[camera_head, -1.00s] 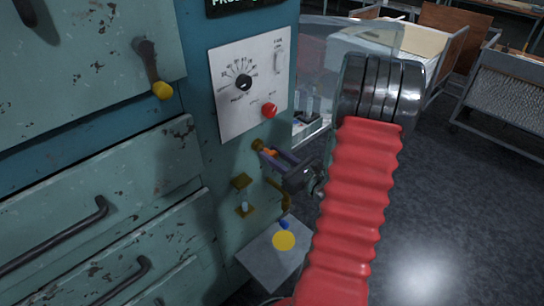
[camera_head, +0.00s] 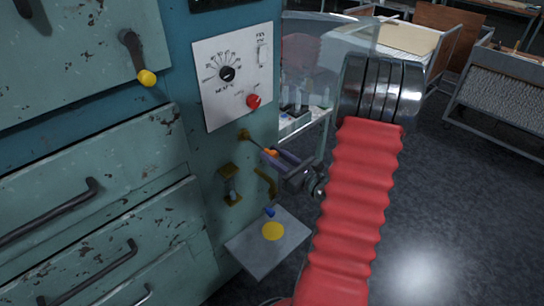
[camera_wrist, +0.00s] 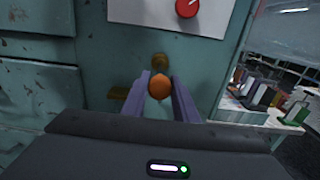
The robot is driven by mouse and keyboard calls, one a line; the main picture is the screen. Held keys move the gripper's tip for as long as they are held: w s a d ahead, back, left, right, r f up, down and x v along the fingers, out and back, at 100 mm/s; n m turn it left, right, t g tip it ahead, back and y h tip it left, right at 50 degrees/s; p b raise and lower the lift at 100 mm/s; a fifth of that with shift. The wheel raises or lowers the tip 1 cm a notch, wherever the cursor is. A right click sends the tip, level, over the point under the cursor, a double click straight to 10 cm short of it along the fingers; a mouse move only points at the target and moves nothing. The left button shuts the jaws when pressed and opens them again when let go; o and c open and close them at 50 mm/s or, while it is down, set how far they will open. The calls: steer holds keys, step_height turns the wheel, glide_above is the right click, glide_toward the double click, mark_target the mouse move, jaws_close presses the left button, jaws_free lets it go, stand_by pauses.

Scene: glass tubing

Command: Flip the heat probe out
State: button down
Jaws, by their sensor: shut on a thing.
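The heat probe shows as an orange knob (camera_head: 270,153) on a thin dark rod that runs to a brass mount (camera_head: 244,135) on the teal machine's side. In the wrist view the orange knob (camera_wrist: 159,87) sits between two purple fingers, with the brass mount (camera_wrist: 160,62) behind it. My gripper (camera_head: 277,157) is shut on the knob, which stands out from the panel. The rod is mostly hidden behind the knob in the wrist view.
A white control panel (camera_head: 229,86) with a dial and a red button (camera_head: 253,101) is above the mount. A brass bracket (camera_head: 230,184) is below. A grey plate (camera_head: 258,252) with a yellow disc juts out lower down. Open floor lies to the right.

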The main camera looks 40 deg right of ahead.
steer(key=shift+s+d+f, duration=0.1)
steer(key=shift+s, duration=0.1)
steer(key=c, duration=1.7)
jaws_free()
steer(key=shift+c, duration=0.2)
steer(key=shift+o, duration=1.4)
steer(key=shift+s, duration=0.1)
steer(key=s, duration=1.3)
steer(key=shift+s, duration=0.3)
steer(key=shift+d, duration=0.1)
